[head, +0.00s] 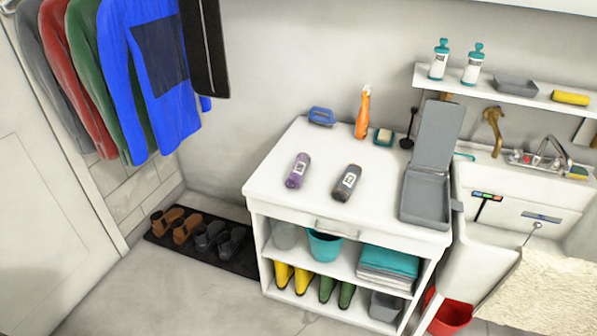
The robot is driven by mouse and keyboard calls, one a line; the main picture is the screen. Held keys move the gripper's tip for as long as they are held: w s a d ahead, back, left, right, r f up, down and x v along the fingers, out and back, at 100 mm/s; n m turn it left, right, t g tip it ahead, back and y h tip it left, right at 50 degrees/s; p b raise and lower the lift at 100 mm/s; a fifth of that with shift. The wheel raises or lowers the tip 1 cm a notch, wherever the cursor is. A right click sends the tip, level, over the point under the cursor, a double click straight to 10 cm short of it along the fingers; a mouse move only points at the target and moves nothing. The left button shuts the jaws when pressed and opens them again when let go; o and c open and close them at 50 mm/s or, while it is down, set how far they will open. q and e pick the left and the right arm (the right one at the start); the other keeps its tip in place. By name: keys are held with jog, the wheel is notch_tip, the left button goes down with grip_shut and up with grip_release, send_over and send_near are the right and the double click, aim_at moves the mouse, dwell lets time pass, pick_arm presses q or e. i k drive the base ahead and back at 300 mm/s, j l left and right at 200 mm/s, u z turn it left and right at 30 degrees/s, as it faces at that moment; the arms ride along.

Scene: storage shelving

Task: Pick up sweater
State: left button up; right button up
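Several long-sleeved garments hang in a row at the upper left in the head view. A blue sweater (181,112) with a dark chest panel hangs in front and faces me most. Behind it to the left hang a green one (90,60), a red one (67,90) and a grey one (40,65). A black garment (205,50) hangs just right of the blue one. Their tops and hangers are cut off by the frame. Neither of my grippers shows.
A white cabinet (262,172) with bottles and an open grey case (425,195) stands at centre right. A shoe mat (236,262) with shoes lies below the garments. A white door (45,230) is at left, a sink (520,185) at right. The front floor is clear.

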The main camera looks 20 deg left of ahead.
aim_at(295, 178)
jog(key=i+l, duration=0.5)
jog(key=i+l+u, duration=0.1)
jog(key=i+l, duration=0.45)
jog(key=l+u, duration=0.1)
jog(key=u, duration=2.05)
